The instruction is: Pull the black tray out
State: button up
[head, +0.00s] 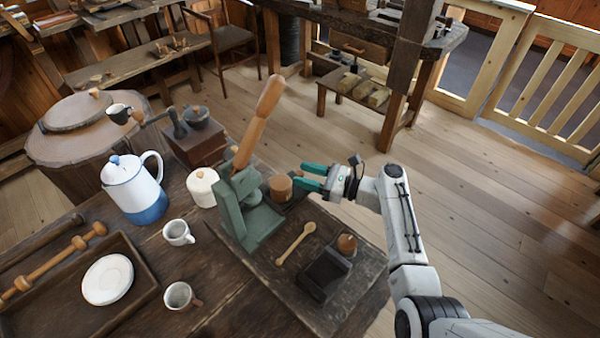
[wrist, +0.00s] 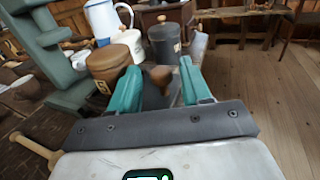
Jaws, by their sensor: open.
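A small black tray-like box (head: 325,273) with an open-looking top sits near the front edge of the dark wooden table in the head view; I cannot make it out in the wrist view. My gripper (head: 301,175) is open, with teal fingers, above the table's far right side, beyond the box and apart from it. In the wrist view my gripper (wrist: 160,85) has a brown rounded knob (wrist: 161,76) showing between its fingers; I cannot tell whether it lies between them or beyond. What the knob belongs to is mostly hidden.
A green lever press (head: 248,215) stands left of my gripper, with a brown canister (head: 280,187) between. A wooden spoon (head: 296,243) and a brown-knobbed piece (head: 347,243) lie near the black box. A brown tray (head: 140,268) holds a plate. Open floor lies right.

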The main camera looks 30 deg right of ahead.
jog(key=v, duration=0.8)
jog(key=shift+s+d, duration=0.2)
